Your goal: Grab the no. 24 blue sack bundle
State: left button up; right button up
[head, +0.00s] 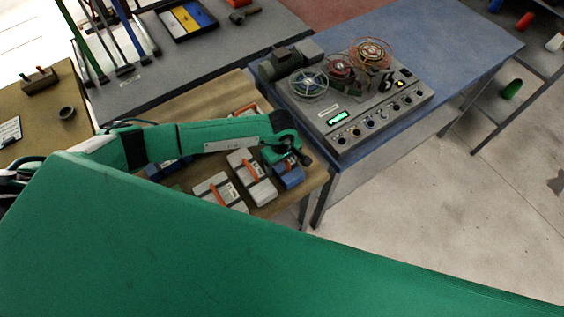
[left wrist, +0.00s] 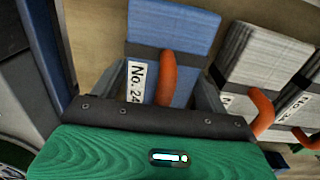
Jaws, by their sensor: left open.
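The blue sack bundle (left wrist: 176,28) has a white tag reading "No. 24" and an orange strap, and it lies directly in front of my left gripper in the left wrist view. In the head view the same bundle (head: 291,179) is at the right end of the wooden table, partly covered by my gripper. My left gripper (head: 296,156) is open over it. In the left wrist view its dark grey fingers (left wrist: 166,88) stand at either side of the bundle's near end. Contact cannot be told. My right gripper is not in view.
Grey-white bundles with orange straps (head: 247,181) lie left of the blue one on the wooden table (head: 268,208). Another blue bundle (head: 156,172) lies farther left. A blue bench with a reel machine (head: 345,128) adjoins at right.

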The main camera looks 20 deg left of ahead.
pick_arm(q)
jog(key=c, duration=0.8)
jog(key=shift+r, duration=0.1)
